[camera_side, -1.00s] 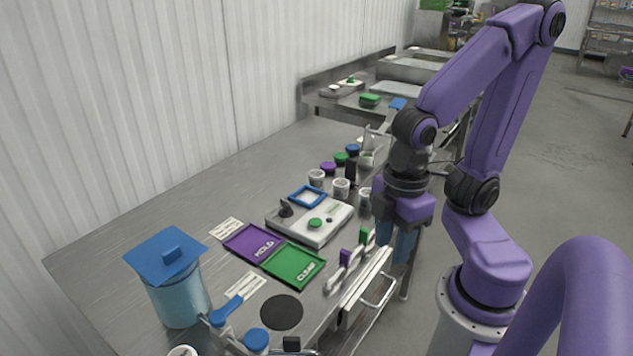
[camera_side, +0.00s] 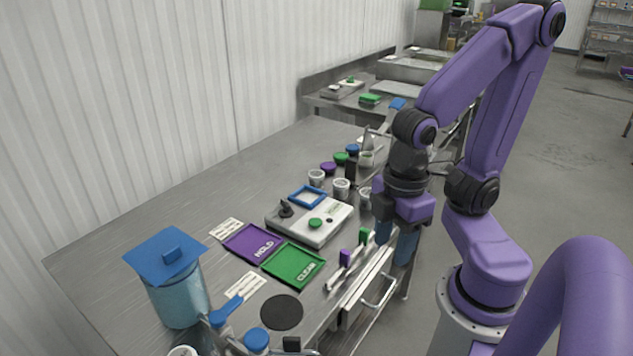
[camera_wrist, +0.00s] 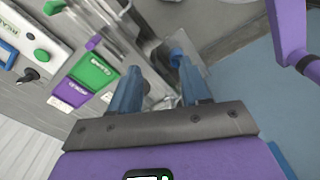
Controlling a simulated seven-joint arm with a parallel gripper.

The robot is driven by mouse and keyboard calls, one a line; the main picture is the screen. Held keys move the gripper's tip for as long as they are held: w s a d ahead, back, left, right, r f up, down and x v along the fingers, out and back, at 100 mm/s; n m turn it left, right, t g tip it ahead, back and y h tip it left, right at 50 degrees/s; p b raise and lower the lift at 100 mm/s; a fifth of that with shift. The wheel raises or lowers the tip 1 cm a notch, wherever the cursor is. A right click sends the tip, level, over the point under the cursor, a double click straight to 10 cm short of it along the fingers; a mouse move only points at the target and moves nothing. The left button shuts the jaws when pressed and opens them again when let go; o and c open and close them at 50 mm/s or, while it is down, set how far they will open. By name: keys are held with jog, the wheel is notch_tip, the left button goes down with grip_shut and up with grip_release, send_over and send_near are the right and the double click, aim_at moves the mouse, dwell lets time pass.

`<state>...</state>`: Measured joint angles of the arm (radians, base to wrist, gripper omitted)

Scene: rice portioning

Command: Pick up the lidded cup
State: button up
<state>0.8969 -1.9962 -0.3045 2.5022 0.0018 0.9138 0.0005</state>
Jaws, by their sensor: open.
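My gripper (camera_side: 395,246) hangs beside the table's right edge with its blue fingers pointing down. In the wrist view the fingers (camera_wrist: 160,70) are apart, with nothing held between them. Several small pale cups (camera_side: 341,188) stand behind the white scale; I cannot make out lids on them. A round blue top (camera_side: 257,340) at the table's near edge may be a lidded cup; its body is mostly cut off. Purple (camera_side: 328,168), green (camera_side: 341,158) and blue (camera_side: 352,149) round lids lie farther back; I cannot tell whether cups are under them.
A large blue-lidded container (camera_side: 178,298) stands at the left. The scale (camera_side: 322,230), purple HOLD tray (camera_side: 253,243) and green CLEAR tray (camera_side: 293,265) occupy the middle. A rail with small blocks (camera_side: 345,258) lines the right edge. The table's back left is clear.

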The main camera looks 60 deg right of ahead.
jog(key=o, duration=0.5)
jog(key=w+d+f+n+t+h, duration=0.1)
jog(key=w+d+f+n+h, duration=0.1)
jog(key=w, duration=0.8)
jog(key=w+d+f+n+t+h, duration=0.2)
jog(key=w+d+n+h, duration=0.3)
jog(key=w+d, duration=0.3)
jog(key=w+d+f+n+t+h, duration=0.2)
jog(key=w+d+f+n+h, duration=0.1)
jog(key=w, duration=0.9)
jog(key=shift+w+d+f+n+h, duration=0.1)
jog(key=shift+d+f+h, duration=0.15)
jog(key=shift+d+h, duration=0.25)
jog(key=shift+d+f+n+h, duration=0.1)
jog(key=shift+d+f+h, duration=0.2)
jog(key=shift+d, duration=0.2)
jog(key=shift+w+d+f+n+h, duration=0.1)
jog(key=shift+d+f+h, duration=0.1)
jog(key=shift+d+h, duration=0.3)
jog(key=shift+w+d+f, duration=0.15)
jog(key=shift+d, duration=0.05)
send_near(316, 175)
jog(key=x, duration=0.3)
jog(key=shift+w+d, duration=0.15)
jog(key=shift+d, duration=0.25)
jog(key=shift+t, duration=0.3)
jog(key=shift+f+x, duration=0.2)
jog(key=shift+x, duration=2.4)
